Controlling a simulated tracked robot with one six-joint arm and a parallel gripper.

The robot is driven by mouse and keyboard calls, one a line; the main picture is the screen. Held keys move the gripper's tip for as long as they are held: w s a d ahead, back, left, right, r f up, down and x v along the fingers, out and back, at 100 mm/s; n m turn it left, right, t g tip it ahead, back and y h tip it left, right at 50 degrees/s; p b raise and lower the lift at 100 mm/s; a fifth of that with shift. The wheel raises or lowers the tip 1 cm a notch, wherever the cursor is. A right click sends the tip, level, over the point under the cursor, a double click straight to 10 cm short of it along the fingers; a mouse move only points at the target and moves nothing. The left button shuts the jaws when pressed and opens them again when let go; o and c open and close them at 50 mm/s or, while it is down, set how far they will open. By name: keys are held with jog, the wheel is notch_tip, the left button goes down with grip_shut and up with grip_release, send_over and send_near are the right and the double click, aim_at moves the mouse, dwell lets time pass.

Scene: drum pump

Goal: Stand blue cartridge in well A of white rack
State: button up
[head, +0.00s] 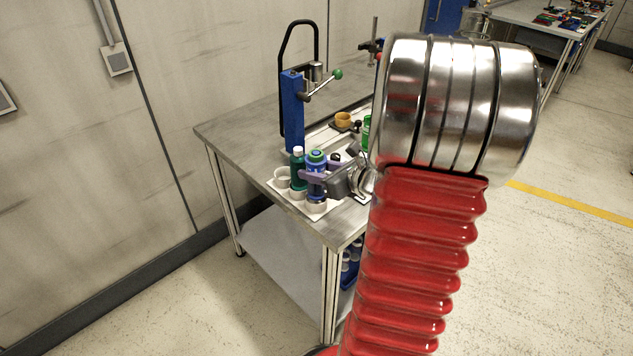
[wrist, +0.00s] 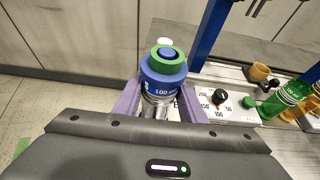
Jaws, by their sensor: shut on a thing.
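The blue cartridge (head: 316,165), with a green ring on top, stands upright between the purple fingers of my gripper (head: 314,177). My gripper is shut on it. In the wrist view the cartridge (wrist: 163,78) shows from above, with a finger on each side. The white rack (head: 280,188) sits at the near corner of the bench, with round cup-like wells. The cartridge's lower end is over the front well; I cannot tell whether it is inside. The well letters are not readable. A teal bottle with a white cap (head: 298,168) stands in the rack just left of the cartridge.
A blue press with a black frame (head: 292,110) and a green-knobbed lever stands behind the rack. My arm hides the bench's right part in the head view.

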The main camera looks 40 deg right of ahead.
jog(key=shift+f, duration=2)
jog(key=shift+f, duration=0.1)
jog(key=o, duration=1.2)
jog(key=shift+c, duration=0.2)
jog(key=v, duration=1.2)
